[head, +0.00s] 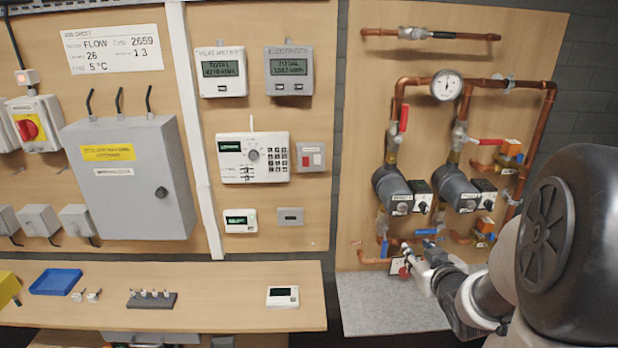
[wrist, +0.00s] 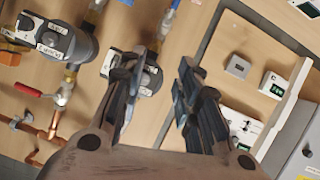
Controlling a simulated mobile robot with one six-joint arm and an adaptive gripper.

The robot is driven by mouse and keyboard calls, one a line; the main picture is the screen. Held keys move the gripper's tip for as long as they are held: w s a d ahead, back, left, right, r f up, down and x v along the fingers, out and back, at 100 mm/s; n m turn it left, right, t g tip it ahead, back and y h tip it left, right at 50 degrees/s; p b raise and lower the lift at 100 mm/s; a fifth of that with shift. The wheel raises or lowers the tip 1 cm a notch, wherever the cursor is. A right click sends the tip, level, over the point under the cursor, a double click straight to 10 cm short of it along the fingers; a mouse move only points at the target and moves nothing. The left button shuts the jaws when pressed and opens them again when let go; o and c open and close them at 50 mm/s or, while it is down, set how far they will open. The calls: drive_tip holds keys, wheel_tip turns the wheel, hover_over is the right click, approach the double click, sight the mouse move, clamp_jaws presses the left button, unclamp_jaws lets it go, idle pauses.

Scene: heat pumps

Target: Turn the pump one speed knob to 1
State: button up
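Two dark pumps with black control boxes are on the right-hand board: the left pump (head: 392,187) and the right pump (head: 455,187). In the wrist view the picture is turned over; the left pump (wrist: 152,58) is partly behind a finger, and the right pump (wrist: 72,38) is clear. My gripper (head: 407,256) is below the pumps, open and empty (wrist: 157,80), apart from both knobs.
Copper pipes (head: 548,100), a round gauge (head: 446,85), a red lever (head: 404,119) and blue levers (head: 426,232) surround the pumps. A grey slab (head: 390,305) lies below the board. A wooden shelf (head: 220,300) and a board with meters (head: 290,70) are to the left.

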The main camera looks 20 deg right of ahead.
drive_tip(key=s+d+r+m+t+p, duration=0.1)
drive_tip(key=s+d+t+p, duration=0.25)
drive_tip(key=d, duration=0.25)
drive_tip(key=t+p, duration=0.2)
approach(427, 208)
drive_tip(key=shift+m+g, duration=0.25)
drive_tip(key=shift+m, duration=0.05)
drive_tip(key=x, duration=0.8)
drive_tip(key=shift+w+r, duration=0.15)
drive_tip(key=shift+w, duration=0.1)
drive_tip(key=shift+c, duration=0.3)
clamp_jaws()
